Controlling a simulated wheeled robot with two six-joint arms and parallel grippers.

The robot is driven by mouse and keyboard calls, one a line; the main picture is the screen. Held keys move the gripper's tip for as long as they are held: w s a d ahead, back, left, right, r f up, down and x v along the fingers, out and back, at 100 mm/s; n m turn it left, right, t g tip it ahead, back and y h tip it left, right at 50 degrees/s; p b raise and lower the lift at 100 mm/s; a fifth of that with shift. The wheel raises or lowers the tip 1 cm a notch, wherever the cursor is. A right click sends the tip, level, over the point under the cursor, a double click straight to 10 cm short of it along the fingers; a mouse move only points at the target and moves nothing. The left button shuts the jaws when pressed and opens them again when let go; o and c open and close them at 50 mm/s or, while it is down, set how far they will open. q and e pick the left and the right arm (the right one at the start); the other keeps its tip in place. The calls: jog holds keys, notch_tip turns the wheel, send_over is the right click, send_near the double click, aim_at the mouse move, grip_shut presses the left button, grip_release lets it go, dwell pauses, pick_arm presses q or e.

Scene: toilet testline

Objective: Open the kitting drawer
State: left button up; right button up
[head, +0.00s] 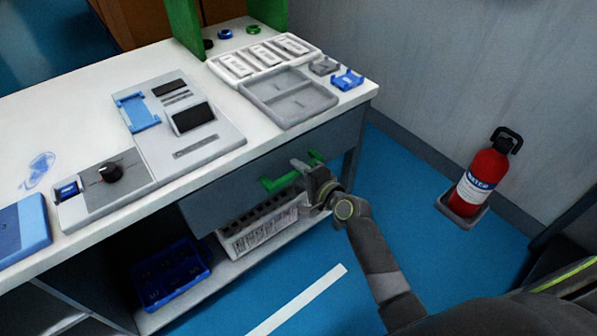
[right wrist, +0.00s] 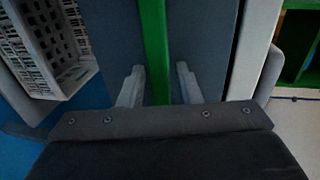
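The kitting drawer (head: 230,188) has a dark grey front under the white worktop, with a green bar handle (head: 283,180). I cannot tell from the head view whether the drawer stands slightly out. My right gripper (head: 304,168) is at the handle, reaching in from the lower right. In the right wrist view the green handle (right wrist: 155,45) runs between the two grey fingertips (right wrist: 159,82), with a small gap visible on each side. The right gripper is open around the handle. The drawer front (right wrist: 107,40) also fills the middle of that view. My left gripper is out of view.
A white basket (head: 262,228) and a blue bin (head: 168,272) stand on the shelf below the drawer. Grey trays (head: 287,105) and test devices sit on the worktop (head: 75,85). A fire extinguisher (head: 482,182) stands at the right.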

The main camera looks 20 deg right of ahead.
jog(key=shift+w+a+f, duration=0.1)
jog(key=shift+w, duration=0.15)
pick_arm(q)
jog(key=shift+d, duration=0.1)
pick_arm(e)
grip_shut()
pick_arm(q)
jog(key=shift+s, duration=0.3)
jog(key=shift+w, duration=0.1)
